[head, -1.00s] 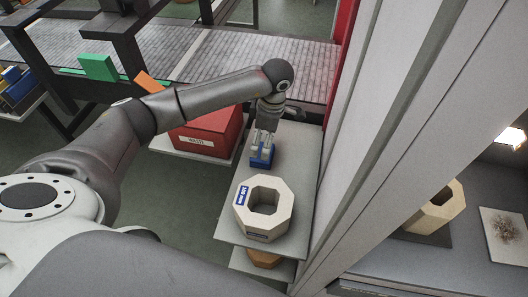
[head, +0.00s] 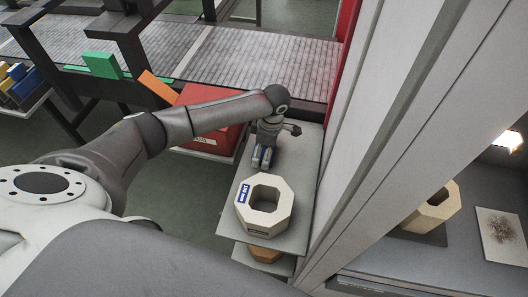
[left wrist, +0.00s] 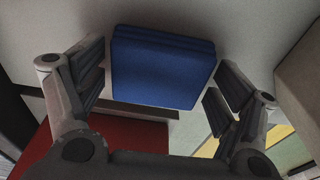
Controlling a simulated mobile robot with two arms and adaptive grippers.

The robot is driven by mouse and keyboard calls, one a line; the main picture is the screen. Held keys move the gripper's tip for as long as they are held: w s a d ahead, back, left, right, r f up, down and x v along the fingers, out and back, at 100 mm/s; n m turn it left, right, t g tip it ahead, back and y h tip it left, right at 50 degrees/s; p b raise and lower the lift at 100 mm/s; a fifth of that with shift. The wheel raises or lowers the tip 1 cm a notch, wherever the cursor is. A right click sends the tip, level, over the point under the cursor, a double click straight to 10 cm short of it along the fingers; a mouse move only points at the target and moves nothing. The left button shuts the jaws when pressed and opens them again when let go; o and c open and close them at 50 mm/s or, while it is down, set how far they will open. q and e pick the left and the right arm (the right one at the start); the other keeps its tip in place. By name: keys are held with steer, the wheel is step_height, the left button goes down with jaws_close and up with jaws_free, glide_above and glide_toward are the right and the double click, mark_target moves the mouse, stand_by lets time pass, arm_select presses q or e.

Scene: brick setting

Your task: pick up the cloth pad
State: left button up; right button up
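The cloth pad is a blue folded block (left wrist: 162,68), seen large in the left wrist view on a pale grey surface. My left gripper (left wrist: 160,80) is open, with its fingers on either side of the pad and a gap showing on both sides. In the head view my left gripper (head: 263,157) points down at the grey shelf (head: 225,222) and covers most of the pad. My right gripper is not in view.
A beige octagonal ring (head: 243,217) with a blue label stands on the shelf just in front of my left gripper. A red box (head: 203,140) is to the left. A pale cabinet wall (head: 375,150) rises close on the right.

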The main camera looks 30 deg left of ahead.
mark_target(264, 150)
arm_select(q)
steer(key=c, duration=0.5)
steer(key=shift+c, duration=0.3)
step_height(264, 150, up, 9)
steer(key=shift+r+b, duration=0.1)
steer(key=shift+b, duration=1.05)
steer(key=shift+r, duration=0.45)
